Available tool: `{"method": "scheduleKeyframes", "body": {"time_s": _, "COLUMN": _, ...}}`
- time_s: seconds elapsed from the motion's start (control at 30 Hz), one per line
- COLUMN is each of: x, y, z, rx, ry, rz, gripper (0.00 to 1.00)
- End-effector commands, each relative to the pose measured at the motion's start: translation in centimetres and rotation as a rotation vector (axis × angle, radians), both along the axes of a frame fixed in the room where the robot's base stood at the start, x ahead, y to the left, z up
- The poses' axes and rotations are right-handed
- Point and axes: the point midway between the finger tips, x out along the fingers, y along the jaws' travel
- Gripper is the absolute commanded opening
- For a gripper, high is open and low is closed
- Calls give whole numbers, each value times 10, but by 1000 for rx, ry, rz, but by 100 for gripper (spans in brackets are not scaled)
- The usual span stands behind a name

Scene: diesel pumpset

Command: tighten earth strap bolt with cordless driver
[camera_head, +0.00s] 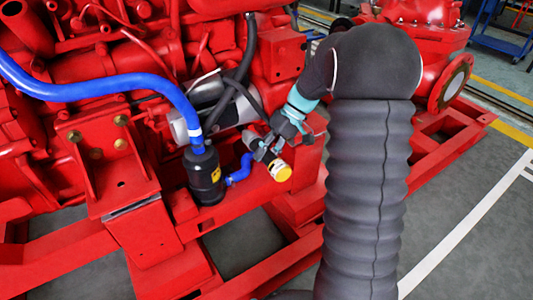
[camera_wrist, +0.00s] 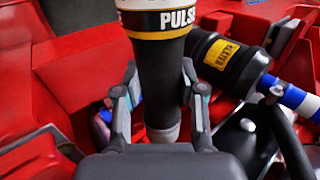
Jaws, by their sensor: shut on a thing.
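My gripper (camera_wrist: 160,70) is shut on the cordless driver (camera_wrist: 155,48), a dark cylinder with white and yellow bands lettered "PULSE". Its fingers press on both sides of the dark part, and a grey narrower end shows below, between them. In the head view my gripper (camera_head: 264,148) is in front of the red engine, and the driver's yellow and white end (camera_head: 279,171) sticks out below it. I cannot make out the earth strap or its bolt in either view; my gripper and arm hide part of the engine side.
A black canister (camera_head: 203,178) with a yellow label hangs close left of the gripper; it also shows in the wrist view (camera_wrist: 238,72). A blue hose (camera_head: 110,86) runs to it. A silver cylinder (camera_head: 182,128) and black cables lie behind.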

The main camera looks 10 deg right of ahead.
Motion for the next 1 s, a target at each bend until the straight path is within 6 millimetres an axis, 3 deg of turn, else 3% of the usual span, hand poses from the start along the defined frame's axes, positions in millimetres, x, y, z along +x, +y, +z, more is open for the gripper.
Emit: {"method": "scheduleKeyframes", "body": {"time_s": 1.0, "x": 5, "y": 1, "z": 1, "rx": 0, "ry": -1, "rz": 0, "gripper": 0}}
